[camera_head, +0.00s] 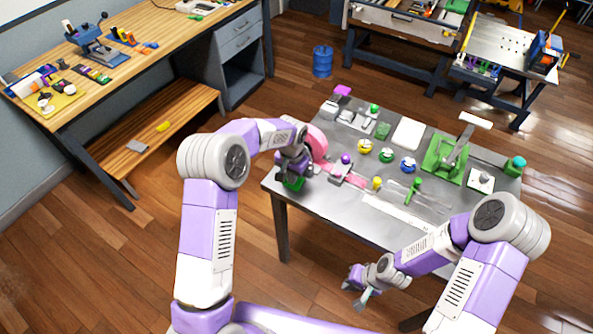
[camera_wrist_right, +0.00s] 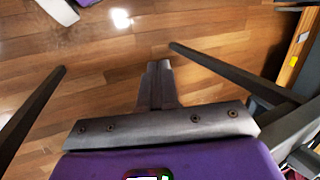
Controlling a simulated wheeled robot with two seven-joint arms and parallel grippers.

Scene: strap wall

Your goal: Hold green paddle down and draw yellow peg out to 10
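My left gripper (camera_head: 293,172) is at the left end of the grey table, directly above a green piece (camera_head: 292,184) that looks like the green paddle. It seems to touch it, but the fingers are too small and hidden to read. The yellow peg (camera_head: 377,182) stands near the table's front edge, right of the pink strap (camera_head: 352,180). My right gripper (camera_head: 363,295) is low in front of the table, well away from the peg. In the right wrist view its fingers (camera_wrist_right: 156,85) are together with nothing between them.
A white scale strip (camera_head: 398,212) lies along the front edge. A pink roll (camera_head: 316,143), several round knobs and a green frame (camera_head: 444,160) crowd the table (camera_head: 335,200). A green upright handle (camera_head: 414,189) stands right of the peg. Floor in front is clear.

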